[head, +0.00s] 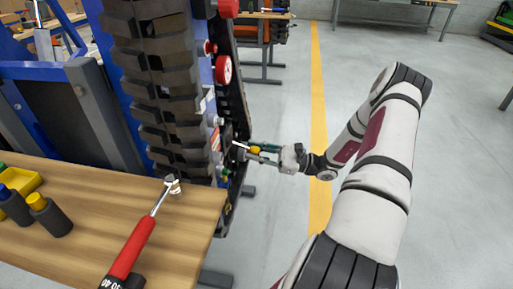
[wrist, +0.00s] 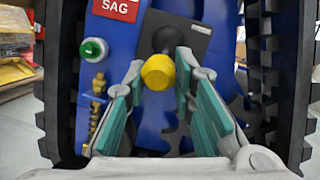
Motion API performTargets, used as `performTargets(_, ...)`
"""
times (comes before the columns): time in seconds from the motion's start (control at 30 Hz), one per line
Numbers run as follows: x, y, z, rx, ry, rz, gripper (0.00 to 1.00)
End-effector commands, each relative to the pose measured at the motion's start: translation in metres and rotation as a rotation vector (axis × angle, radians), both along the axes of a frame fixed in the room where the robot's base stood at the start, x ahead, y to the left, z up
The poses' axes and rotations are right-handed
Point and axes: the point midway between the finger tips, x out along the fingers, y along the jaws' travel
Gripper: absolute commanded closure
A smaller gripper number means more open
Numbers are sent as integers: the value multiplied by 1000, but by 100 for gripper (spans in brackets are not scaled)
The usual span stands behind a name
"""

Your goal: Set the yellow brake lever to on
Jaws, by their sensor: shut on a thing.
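The yellow brake lever (wrist: 158,72) shows its round yellow knob in the wrist view, facing the camera, on a dark plate (wrist: 198,38) fixed to the blue panel. My gripper (head: 247,151) reaches in from the right at the carrier's side in the head view. The lever's shaft is mostly hidden behind the knob, and any on or off marks cannot be read.
A green button (wrist: 93,50), a brass fitting (wrist: 98,85) and a red SAG label (wrist: 116,8) sit left of the lever. Black tracks flank the panel. A red wheel (head: 223,69) is higher up. A wooden bench (head: 90,220) holds a red-handled wrench (head: 133,245).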

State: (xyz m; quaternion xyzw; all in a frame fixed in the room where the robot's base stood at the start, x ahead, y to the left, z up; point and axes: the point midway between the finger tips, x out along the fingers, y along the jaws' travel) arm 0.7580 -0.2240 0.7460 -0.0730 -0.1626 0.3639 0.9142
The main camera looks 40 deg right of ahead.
Motion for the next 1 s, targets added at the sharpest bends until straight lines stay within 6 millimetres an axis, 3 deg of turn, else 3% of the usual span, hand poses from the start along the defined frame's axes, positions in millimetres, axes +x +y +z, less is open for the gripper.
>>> performTargets(0.23, 2, 8, -12, -1, 9, 12, 100)
performTargets(0.87, 3, 10, -14, 1, 8, 15, 100)
performTargets(0.9, 3, 10, -13, 1, 8, 15, 67)
performTargets(0.93, 3, 10, -13, 2, 8, 14, 60)
performTargets(1.0, 3, 9, -13, 2, 6, 12, 58)
